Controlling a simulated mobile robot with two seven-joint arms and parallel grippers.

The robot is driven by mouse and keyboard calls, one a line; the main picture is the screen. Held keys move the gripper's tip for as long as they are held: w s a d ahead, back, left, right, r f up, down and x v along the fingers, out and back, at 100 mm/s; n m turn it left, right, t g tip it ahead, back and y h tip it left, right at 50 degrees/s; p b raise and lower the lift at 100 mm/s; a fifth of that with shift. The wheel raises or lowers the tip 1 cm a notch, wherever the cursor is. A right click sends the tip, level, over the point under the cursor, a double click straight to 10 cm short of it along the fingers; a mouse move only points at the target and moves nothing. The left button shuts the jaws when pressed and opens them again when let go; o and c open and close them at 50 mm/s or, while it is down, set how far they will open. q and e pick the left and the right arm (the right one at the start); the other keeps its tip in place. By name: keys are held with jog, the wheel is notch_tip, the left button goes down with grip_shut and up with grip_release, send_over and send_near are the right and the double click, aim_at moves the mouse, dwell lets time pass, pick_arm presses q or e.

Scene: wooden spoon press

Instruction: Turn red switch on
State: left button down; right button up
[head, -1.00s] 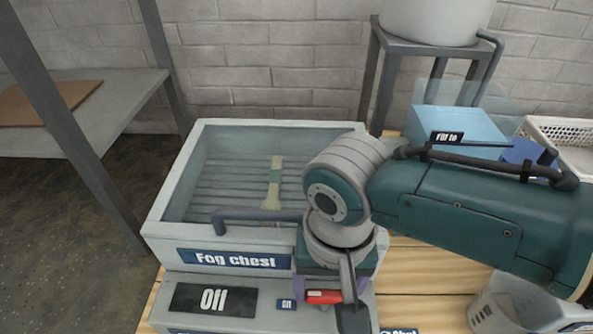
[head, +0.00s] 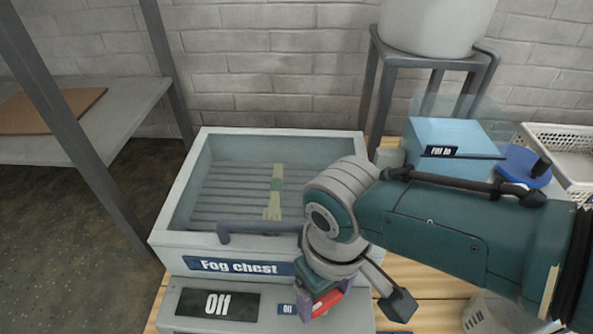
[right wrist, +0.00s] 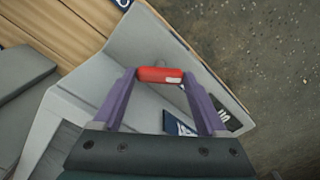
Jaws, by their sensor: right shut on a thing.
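The red switch (head: 327,302) is on the front panel of the grey fog chest (head: 160,224), right of a small "Off" label (head: 287,309). It lies tilted, its right end higher in the head view. My right gripper (head: 320,301) is shut on it. In the right wrist view the red switch (right wrist: 160,74) spans between the two purple fingertips of my right gripper (right wrist: 159,79), one at each end. My right wrist hides part of the panel. My left gripper is not in view.
The chest's glass lid (head: 225,175) shows a pale strip inside, with a grey handle (head: 262,226) in front. A blue box (head: 450,138) and a white basket (head: 560,150) stand on the table at the right. A shelf rack (head: 130,108) is at the left.

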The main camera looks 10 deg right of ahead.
jog(key=n, duration=0.4)
jog(key=shift+s+n, duration=0.1)
jog(key=shift+n, duration=0.2)
jog(key=shift+s+d+n, duration=0.15)
jog(key=shift+s+n, duration=0.05)
jog(key=shift+n, duration=0.7)
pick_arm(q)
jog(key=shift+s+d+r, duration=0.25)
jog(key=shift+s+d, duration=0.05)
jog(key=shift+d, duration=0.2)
pick_arm(e)
jog(key=shift+o, duration=0.2)
jog(key=shift+s+d+f+n, duration=0.1)
jog(key=shift+d+n, duration=0.1)
jog(key=shift+n, duration=0.6)
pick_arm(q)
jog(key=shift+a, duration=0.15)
